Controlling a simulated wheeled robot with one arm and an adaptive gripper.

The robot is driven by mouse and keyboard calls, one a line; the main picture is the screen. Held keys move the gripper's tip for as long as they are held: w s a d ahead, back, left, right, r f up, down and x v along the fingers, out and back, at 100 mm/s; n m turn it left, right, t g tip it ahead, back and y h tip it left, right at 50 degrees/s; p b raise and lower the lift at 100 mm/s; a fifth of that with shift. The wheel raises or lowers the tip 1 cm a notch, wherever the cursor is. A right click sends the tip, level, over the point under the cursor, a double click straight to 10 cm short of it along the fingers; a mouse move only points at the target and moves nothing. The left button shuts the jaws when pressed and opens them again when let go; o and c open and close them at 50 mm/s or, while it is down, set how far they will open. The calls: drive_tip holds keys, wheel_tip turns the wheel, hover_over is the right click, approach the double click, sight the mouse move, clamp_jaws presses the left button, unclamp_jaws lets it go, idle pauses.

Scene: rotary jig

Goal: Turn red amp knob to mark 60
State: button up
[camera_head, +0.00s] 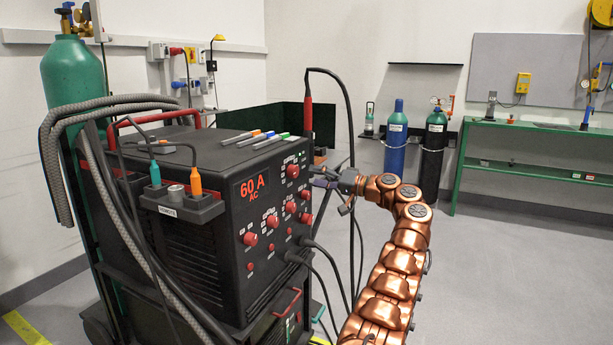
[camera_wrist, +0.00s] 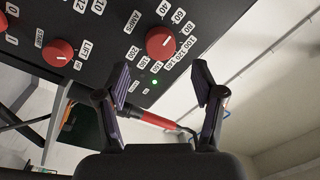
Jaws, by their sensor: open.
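The red amp knob (camera_wrist: 160,42) sits on the black panel by the AMPS label, with number marks around its upper and right side. Its pale pointer line faces up and right, toward the 60 and 80 marks; the exact mark is hard to tell. In the head view I take the top red knob (camera_head: 293,171) for it. In the head view my gripper (camera_head: 338,182) is just right of the panel.
Another red knob (camera_wrist: 58,52) lies left on the panel. A red-handled torch (camera_head: 308,112) stands behind the machine, its cable hanging near my gripper. Black cables (camera_head: 318,250) leave the panel's lower part. Floor right of my arm is clear up to the green bench (camera_head: 540,130).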

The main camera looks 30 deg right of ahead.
drive_tip(key=v, duration=0.6)
drive_tip(key=shift+s, duration=0.1)
idle(0.4)
